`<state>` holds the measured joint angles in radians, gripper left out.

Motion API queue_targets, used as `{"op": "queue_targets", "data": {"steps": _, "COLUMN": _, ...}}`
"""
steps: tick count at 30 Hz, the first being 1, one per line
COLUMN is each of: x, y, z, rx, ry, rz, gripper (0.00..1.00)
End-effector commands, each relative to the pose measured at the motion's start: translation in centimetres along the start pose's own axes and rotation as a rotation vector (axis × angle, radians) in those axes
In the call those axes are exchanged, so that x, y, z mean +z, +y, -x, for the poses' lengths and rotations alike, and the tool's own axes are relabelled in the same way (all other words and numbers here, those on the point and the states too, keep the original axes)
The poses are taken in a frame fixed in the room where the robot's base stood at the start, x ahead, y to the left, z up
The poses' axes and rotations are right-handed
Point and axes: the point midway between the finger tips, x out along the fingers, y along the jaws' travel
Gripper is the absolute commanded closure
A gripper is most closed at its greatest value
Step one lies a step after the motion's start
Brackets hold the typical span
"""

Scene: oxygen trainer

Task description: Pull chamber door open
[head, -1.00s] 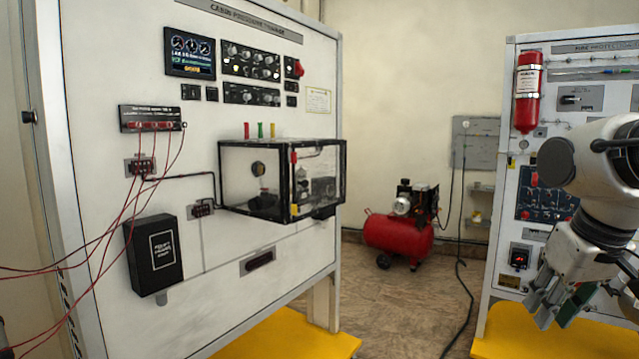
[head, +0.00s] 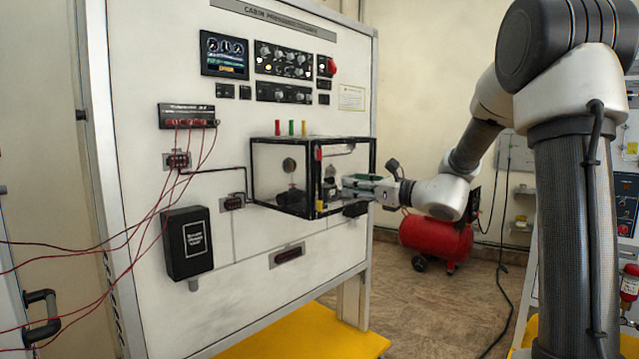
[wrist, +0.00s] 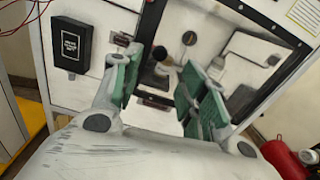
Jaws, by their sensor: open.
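The chamber (head: 284,146) is a clear box with a black frame, mounted on the white panel in the head view. The chamber door appears to be its clear right-hand side; it looks shut, though my gripper covers part of it. My gripper (head: 362,184) is open at that right side, its green-padded fingers pointing towards the box. In the wrist view the two fingers of my gripper (wrist: 165,85) stand apart, with the chamber's framed clear face (wrist: 243,58) in front of them. A small dark bar (wrist: 157,101) shows between the fingers. I cannot tell whether they touch the door.
A black box (head: 187,243) hangs on the panel (head: 225,300) at lower left, with red cables (head: 150,215) above it. A red compressor (head: 436,238) stands on the floor behind my arm. Open floor lies to the right of the yellow base (head: 300,338).

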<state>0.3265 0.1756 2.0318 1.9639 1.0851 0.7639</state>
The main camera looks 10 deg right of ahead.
Motion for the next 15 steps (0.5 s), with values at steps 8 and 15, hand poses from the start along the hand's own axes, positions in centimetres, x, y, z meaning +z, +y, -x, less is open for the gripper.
{"op": "queue_targets", "data": {"steps": 8, "x": 0.1, "y": 0.1, "z": -2.5, "rx": 0.0, "ry": -0.007, "rz": -0.078, "gripper": 0.57}}
{"op": "queue_targets", "data": {"steps": 15, "x": 0.1, "y": 0.1, "z": -6.3, "rx": 0.0, "ry": -0.005, "rz": -0.076, "gripper": 0.57}}
